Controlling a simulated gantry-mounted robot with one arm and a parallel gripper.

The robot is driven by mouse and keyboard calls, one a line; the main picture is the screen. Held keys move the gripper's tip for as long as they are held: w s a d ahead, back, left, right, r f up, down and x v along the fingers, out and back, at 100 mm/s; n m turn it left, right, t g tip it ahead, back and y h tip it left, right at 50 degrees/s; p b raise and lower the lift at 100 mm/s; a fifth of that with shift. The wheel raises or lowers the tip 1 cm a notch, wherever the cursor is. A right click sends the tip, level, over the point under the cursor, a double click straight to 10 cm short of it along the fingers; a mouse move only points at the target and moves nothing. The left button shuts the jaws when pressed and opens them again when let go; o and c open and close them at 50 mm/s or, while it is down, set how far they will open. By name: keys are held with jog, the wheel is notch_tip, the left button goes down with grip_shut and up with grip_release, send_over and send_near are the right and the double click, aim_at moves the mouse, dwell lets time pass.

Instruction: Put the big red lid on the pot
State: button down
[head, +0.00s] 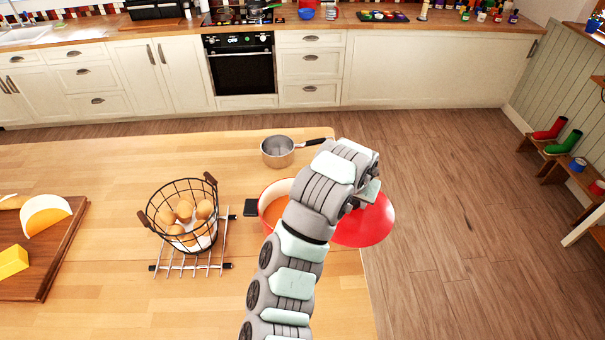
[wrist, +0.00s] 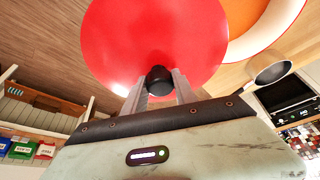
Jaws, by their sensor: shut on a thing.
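The big red lid (head: 376,222) is held in the air to the right of the pot, out past the island's right edge in the head view. In the wrist view the red lid (wrist: 150,40) fills the upper middle, its black knob (wrist: 159,80) between my fingers. My gripper (wrist: 160,88) is shut on that knob. The pot (head: 272,200), red-orange with a cream inside, stands on the island near its right edge, partly hidden behind my arm. Its rim (wrist: 290,32) shows at the upper right of the wrist view, beside the lid.
A small steel saucepan (head: 278,152) stands behind the pot. A wire egg basket (head: 182,215) on a metal rack (head: 215,262) is to the left. A wooden board (head: 45,245) with cheese lies farther left. The island's front middle is clear.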

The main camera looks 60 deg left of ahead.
jog(key=s+a+r+n, duration=0.2)
jog(key=s+a, duration=0.9)
jog(key=a, duration=0.3)
jog(key=shift+a+g+y, duration=0.25)
jog(key=shift+g+y, duration=0.05)
jog(key=shift+y, duration=0.1)
jog(key=shift+f+b, duration=0.25)
jog(key=shift+b, duration=0.4)
jog(key=shift+d+f+b, duration=0.1)
jog(key=shift+f+b, duration=1)
jog(key=shift+f, duration=1.65)
jog(key=shift+f, duration=0.2)
jog(key=shift+f+b, duration=0.2)
jog(key=shift+b, duration=0.1)
jog(key=shift+f, duration=0.5)
jog(key=c, duration=0.9)
grip_release()
